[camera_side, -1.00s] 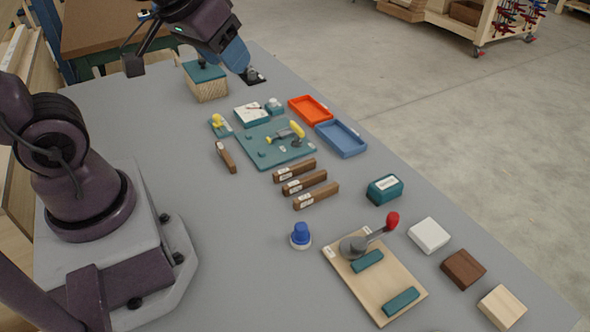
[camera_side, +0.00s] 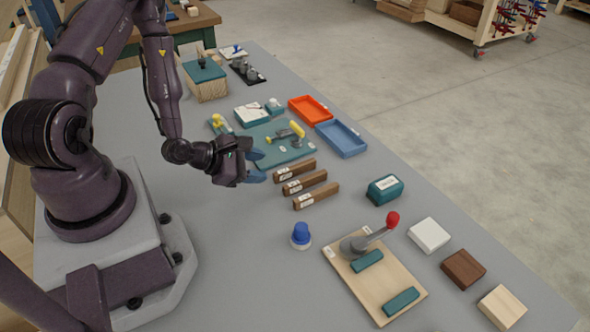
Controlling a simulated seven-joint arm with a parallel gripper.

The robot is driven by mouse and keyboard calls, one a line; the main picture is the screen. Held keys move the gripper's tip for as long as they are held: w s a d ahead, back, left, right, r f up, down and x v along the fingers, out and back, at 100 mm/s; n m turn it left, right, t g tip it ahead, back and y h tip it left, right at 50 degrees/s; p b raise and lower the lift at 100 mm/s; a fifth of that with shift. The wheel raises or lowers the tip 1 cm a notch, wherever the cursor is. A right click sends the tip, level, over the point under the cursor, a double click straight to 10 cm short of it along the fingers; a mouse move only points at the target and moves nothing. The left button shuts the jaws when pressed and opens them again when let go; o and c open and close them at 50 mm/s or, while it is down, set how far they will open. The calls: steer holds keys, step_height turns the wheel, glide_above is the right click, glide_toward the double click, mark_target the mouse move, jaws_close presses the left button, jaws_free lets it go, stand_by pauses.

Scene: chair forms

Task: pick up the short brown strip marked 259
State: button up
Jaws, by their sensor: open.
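My gripper (camera_side: 260,166) is open, its two blue fingers pointing right. In the picture the fingertips lie just left of the label ends of three brown strips: an upper strip (camera_side: 297,170), a middle strip (camera_side: 306,183) and a lower strip (camera_side: 317,196). These strips lie side by side on the grey table, each with a white label too small to read. I cannot tell which strip is marked 259. A separate brown strip, seen earlier left of the teal board, is now hidden by my gripper and wrist. Nothing shows between the fingers.
A teal board (camera_side: 270,156) with a yellow-handled clamp lies behind the fingers. Orange (camera_side: 310,110) and blue (camera_side: 341,138) trays stand beyond. A blue knob (camera_side: 301,234), a wooden board (camera_side: 378,303) with a red-tipped lever and a teal box (camera_side: 385,189) stand nearer. Bare table (camera_side: 235,235) lies below my gripper.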

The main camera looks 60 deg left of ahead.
mark_target(284, 170)
steer(key=n, duration=0.2)
steer(key=n+t, duration=0.1)
steer(key=n, duration=0.1)
steer(key=s+d+n+y, duration=0.1)
steer(key=n, duration=0.1)
steer(key=shift+f+t, duration=0.35)
steer(key=shift+t, duration=0.05)
steer(key=shift+w, duration=0.15)
steer(key=x, duration=0.7)
steer(key=shift+a, duration=0.1)
jaws_close()
